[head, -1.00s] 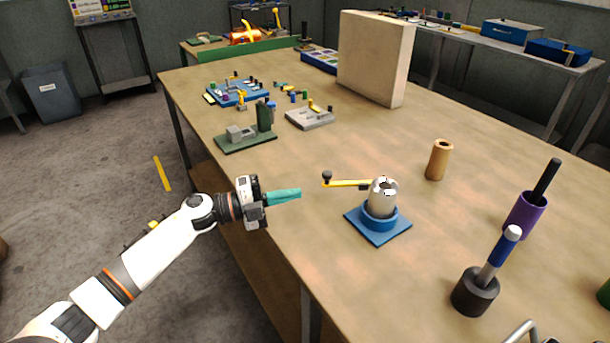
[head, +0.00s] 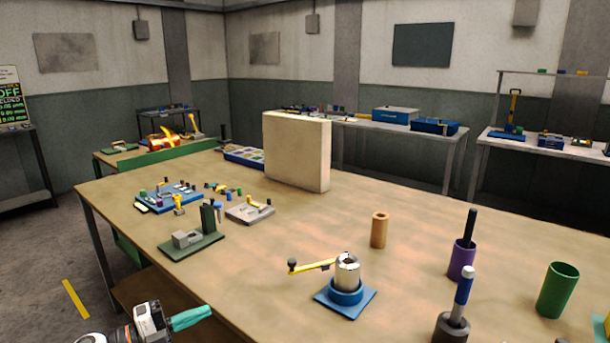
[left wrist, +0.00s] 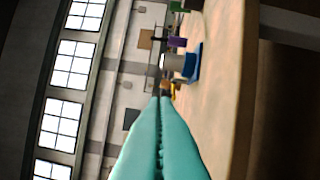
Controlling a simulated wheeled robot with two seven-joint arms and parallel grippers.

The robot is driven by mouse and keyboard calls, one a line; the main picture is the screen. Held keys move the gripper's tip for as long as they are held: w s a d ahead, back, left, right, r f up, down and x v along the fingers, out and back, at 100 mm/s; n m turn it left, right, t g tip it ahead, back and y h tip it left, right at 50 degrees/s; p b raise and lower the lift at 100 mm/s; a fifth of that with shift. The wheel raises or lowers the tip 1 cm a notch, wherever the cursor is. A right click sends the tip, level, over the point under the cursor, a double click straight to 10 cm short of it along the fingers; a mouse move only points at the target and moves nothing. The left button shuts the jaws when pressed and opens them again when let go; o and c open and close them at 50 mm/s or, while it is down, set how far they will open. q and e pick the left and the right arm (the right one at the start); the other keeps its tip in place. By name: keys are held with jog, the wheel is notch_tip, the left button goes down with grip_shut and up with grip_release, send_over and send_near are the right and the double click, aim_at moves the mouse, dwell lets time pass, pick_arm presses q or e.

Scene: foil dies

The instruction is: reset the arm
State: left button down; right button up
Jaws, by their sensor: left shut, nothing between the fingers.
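My left gripper (head: 190,318) shows at the bottom left of the head view, beside the table's near left edge. Its teal fingers are together with nothing between them. In the left wrist view the teal fingers (left wrist: 160,125) lie side by side, touching. A silver cylinder with a yellow crank arm (head: 347,270) stands in a blue base (head: 345,300) on the table, to the right of the gripper and apart from it. The blue base also shows in the left wrist view (left wrist: 195,62). My right gripper is in neither view.
The wooden table (head: 420,220) holds a beige upright block (head: 297,150), a tan cylinder (head: 379,230), a purple cup (head: 461,260), a green cup (head: 557,290) and a black holder (head: 451,330). A green fixture (head: 192,242) stands at the left. Floor is open left of the table.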

pick_arm(q)
jog(key=w+a+f+n+t+y, duration=0.1)
jog(key=a+f+n+t+y, duration=0.15)
jog(key=f+n, duration=0.4)
jog(key=a+f+n+t+y, duration=0.2)
jog(key=a+f+n+y, duration=0.15)
jog(key=f, duration=0.55)
jog(key=s+a+f+n+g+y, duration=0.1)
jog(key=s+f+n+y, duration=0.15)
jog(key=f, duration=0.45)
jog(key=s+a+f+n+y+p, duration=0.1)
jog(key=s+f+n+y, duration=0.2)
jog(key=f, duration=0.4)
jog(key=s+a+f+n+g+y, duration=0.1)
jog(key=s+f+n+y, duration=0.2)
jog(key=f, duration=0.4)
jog(key=s+d+f+n+g, duration=0.1)
jog(key=s+f+n+g, duration=0.15)
jog(key=s+f, duration=0.65)
jog(key=s+d+f+n+g, duration=0.15)
jog(key=s+f+g, duration=0.25)
jog(key=s+f, duration=0.55)
jog(key=s+d+f+n+g, duration=0.1)
jog(key=s+d+g, duration=0.1)
jog(key=s, duration=1)
jog(key=s+d+f+n+g+y, duration=0.1)
jog(key=s+d+f+n+g, duration=0.1)
jog(key=s, duration=1)
jog(key=shift+d+g+p, duration=0.35)
jog(key=shift+g, duration=0.25)
